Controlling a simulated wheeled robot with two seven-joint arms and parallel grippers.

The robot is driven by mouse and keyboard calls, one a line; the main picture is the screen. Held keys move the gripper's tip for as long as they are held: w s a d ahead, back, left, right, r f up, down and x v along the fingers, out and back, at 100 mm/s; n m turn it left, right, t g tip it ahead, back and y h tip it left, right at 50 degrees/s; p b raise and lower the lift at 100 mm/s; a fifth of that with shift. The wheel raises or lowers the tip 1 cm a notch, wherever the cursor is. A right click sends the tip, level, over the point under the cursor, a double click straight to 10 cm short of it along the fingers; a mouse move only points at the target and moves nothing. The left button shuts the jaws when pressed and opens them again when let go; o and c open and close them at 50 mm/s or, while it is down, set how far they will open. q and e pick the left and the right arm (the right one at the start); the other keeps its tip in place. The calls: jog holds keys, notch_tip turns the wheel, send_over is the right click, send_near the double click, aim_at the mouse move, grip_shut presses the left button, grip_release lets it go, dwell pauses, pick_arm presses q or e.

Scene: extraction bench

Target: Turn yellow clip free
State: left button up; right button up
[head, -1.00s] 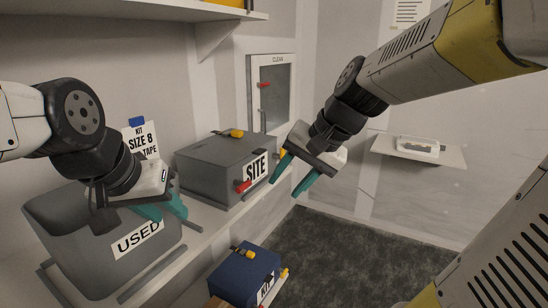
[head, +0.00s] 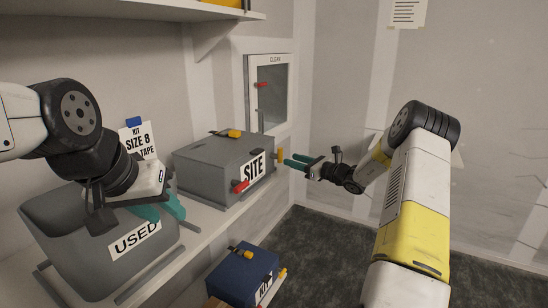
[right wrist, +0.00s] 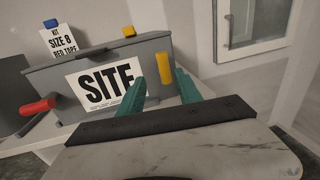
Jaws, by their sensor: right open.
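The grey SITE box (head: 215,172) stands on the shelf. An upright yellow clip (head: 280,156) is at its right end, and another yellow piece (head: 234,133) sits on its lid. A red clip (head: 241,186) is at the front left. My right gripper (head: 291,160) is open, its teal fingers pointing at the right-hand yellow clip. In the right wrist view that yellow clip (right wrist: 165,69) appears between the two fingers; I cannot tell whether they touch it. My left gripper (head: 164,208) is in front of the USED bin, its teal fingers apart and empty.
The grey USED bin (head: 65,235) stands left on the shelf (head: 205,226). A blue box (head: 243,272) with yellow clips is lower down. A KIT SIZE 8 card (head: 139,141) stands behind, and a white-framed CLEAN window (head: 270,95) is at the back. Right of the shelf is open floor.

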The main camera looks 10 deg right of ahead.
aim_at(280, 162)
jog(key=x, duration=0.7)
jog(key=shift+w+d+f, duration=0.1)
jog(key=shift+w+f, duration=0.1)
jog(key=shift+w, duration=0.35)
grip_shut()
